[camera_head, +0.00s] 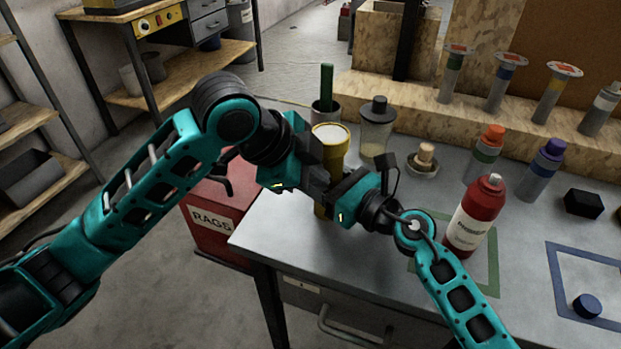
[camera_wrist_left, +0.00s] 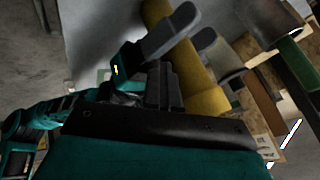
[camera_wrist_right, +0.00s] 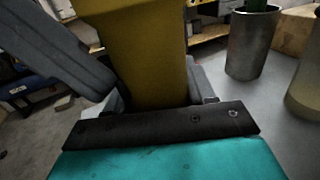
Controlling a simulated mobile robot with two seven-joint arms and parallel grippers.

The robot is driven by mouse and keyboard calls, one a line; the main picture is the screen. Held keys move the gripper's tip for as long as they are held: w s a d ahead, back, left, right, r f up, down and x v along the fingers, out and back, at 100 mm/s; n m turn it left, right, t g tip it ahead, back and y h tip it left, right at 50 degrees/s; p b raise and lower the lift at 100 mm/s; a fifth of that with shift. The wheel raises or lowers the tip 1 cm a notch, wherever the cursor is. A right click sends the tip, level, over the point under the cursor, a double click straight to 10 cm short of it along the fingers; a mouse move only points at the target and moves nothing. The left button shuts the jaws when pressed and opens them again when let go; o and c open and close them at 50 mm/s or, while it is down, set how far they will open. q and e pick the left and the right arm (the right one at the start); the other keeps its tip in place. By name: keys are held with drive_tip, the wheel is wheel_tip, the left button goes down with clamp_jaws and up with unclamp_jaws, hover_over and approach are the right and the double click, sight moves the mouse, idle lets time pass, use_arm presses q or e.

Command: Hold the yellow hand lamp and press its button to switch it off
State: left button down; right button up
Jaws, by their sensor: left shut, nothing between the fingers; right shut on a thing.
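The yellow hand lamp (camera_head: 331,138) is upright near the left edge of the grey table, its round head on top and its lower body partly hidden behind my grippers. My right gripper (camera_head: 335,190) is shut on the lamp's body; in the right wrist view the yellow body (camera_wrist_right: 145,60) stands between its fingers (camera_wrist_right: 140,95). My left gripper (camera_head: 312,178) is shut and empty, close beside the lamp. In the left wrist view its closed fingers (camera_wrist_left: 170,85) are next to the yellow lamp (camera_wrist_left: 190,65). The lamp's button and whether it is lit cannot be made out.
A metal cup with a green stick (camera_head: 326,100), a jar with a black lid (camera_head: 377,125) and a small tin with a brush (camera_head: 424,162) stand behind the lamp. A red spray can (camera_head: 475,215) stands right of my right arm. A red rags bin (camera_head: 215,215) is left of the table.

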use_arm(q)
drive_tip(key=shift+w+a, duration=0.2)
use_arm(e)
drive_tip(key=shift+s+a, duration=0.35)
drive_tip(key=shift+w, duration=0.1)
drive_tip(key=shift+w+d, duration=0.1)
drive_tip(key=shift+d, duration=0.1)
use_arm(q)
drive_tip(key=s+a+r, duration=0.5)
drive_tip(key=s+r, duration=0.3)
drive_tip(key=shift+a, duration=0.15)
use_arm(e)
drive_tip(key=o, duration=1.2)
